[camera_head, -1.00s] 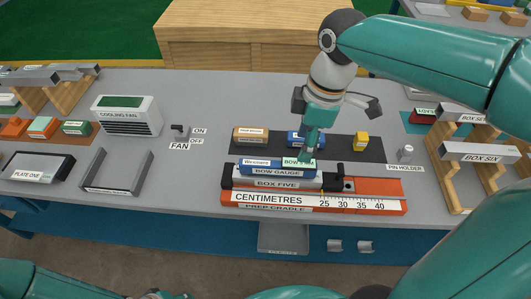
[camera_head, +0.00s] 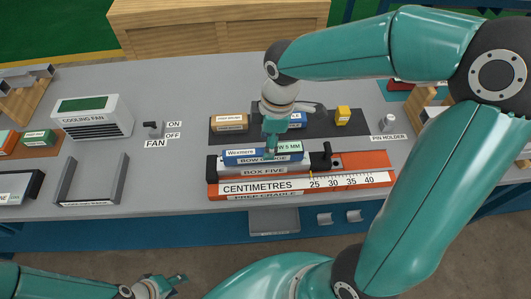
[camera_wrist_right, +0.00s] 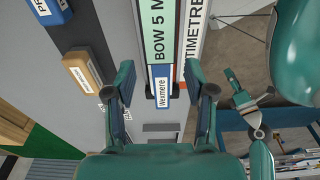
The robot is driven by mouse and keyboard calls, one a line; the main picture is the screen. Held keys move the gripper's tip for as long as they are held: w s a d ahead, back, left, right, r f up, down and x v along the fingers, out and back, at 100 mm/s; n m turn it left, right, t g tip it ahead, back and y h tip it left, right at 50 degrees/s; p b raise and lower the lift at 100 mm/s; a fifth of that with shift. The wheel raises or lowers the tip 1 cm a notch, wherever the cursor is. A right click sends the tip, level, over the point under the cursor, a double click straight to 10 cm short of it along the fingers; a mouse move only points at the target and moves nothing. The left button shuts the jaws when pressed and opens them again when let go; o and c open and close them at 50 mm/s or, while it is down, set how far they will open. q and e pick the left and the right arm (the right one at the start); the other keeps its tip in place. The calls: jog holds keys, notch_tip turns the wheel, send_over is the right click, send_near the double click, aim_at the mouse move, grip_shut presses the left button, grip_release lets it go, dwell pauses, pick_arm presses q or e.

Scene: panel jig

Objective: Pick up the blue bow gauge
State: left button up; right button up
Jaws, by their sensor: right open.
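The blue bow gauge (camera_head: 240,158) lies flat along the top of the grey bar labelled BOX FIVE (camera_head: 235,171), in the orange prep cradle (camera_head: 215,190). Its top has a white Wexmere label and a green strip marked 5 MM. My right gripper (camera_head: 270,150) is at the gauge, covering part of it. In the right wrist view, the open right fingers (camera_wrist_right: 162,88) lie either side of the gauge's blue Wexmere end (camera_wrist_right: 163,73), with gaps visible on both sides. My left gripper (camera_head: 165,287) is low at the front left, away from the gauge, its fingers spread and empty.
A black clamp post (camera_head: 321,160) stands at the gauge's right end. Behind, a dark mat (camera_head: 313,133) holds a tan block (camera_head: 230,122), a blue block (camera_head: 297,119) and a yellow block (camera_head: 342,116). A cooling fan (camera_head: 92,117) and a grey bracket (camera_head: 92,182) stand left.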

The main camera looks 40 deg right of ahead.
jog(key=f, duration=0.3)
jog(key=a+f, duration=0.1)
jog(key=f, duration=0.1)
jog(key=shift+w+f+p, duration=0.25)
jog(key=shift+w+p, duration=0.05)
grip_shut()
